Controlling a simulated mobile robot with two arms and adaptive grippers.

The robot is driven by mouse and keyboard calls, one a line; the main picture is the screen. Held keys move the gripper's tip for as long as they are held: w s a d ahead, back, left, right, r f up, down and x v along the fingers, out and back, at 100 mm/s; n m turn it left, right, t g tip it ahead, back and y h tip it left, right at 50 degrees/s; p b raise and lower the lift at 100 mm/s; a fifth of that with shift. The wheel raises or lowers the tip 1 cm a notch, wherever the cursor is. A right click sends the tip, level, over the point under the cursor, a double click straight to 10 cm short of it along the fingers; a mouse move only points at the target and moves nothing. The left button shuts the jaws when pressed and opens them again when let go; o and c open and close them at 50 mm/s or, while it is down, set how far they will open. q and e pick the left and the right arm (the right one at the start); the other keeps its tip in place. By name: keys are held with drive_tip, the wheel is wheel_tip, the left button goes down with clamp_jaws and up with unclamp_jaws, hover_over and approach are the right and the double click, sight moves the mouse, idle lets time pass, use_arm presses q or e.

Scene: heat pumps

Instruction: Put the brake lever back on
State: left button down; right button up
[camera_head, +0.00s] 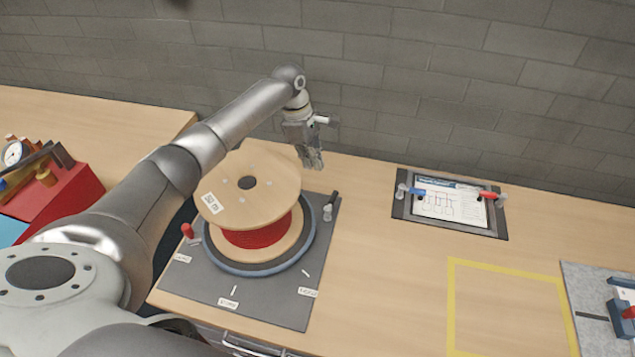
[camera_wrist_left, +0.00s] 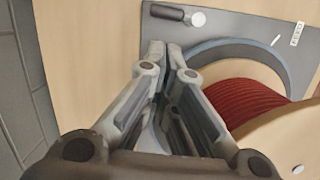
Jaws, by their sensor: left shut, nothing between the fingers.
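A lever with a black handle and a silver post (camera_head: 329,208) stands at the right rear edge of a dark base plate (camera_head: 190,285); it also shows at the top of the left wrist view (camera_wrist_left: 180,14). A red knob (camera_head: 188,231) is at the plate's left side. I cannot tell which one is the brake lever. A wooden spool (camera_head: 270,170) of red cable sits on a blue-rimmed turntable (camera_head: 307,248) on the plate. My left gripper (camera_head: 316,163) is shut and empty, behind the spool's right edge and apart from the black-handled lever. My right gripper is not in view.
A framed diagram board (camera_head: 450,204) with blue and red handles lies at the back right. A yellow taped square (camera_head: 505,310) and a grey plate (camera_head: 590,290) lie further right. A red box (camera_head: 60,195) with a gauge stands left. The brick wall (camera_head: 450,80) is close behind.

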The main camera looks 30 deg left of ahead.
sight(331, 205)
use_arm(q)
drive_tip(key=p+x, duration=0.1)
drive_tip(key=x, duration=0.7)
drive_tip(key=shift+s+f, duration=0.1)
drive_tip(key=shift+f, duration=0.3)
drive_tip(key=shift+d+f, duration=0.1)
drive_tip(key=shift+f, duration=0.45)
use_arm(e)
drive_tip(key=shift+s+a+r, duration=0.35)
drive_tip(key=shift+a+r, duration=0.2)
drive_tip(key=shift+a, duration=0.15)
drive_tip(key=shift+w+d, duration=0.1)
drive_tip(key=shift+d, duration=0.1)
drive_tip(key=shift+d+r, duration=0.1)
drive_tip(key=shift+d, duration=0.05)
use_arm(q)
drive_tip(key=shift+w+d+m, duration=0.15)
drive_tip(key=shift+w+m, duration=0.05)
drive_tip(key=shift+m, duration=0.2)
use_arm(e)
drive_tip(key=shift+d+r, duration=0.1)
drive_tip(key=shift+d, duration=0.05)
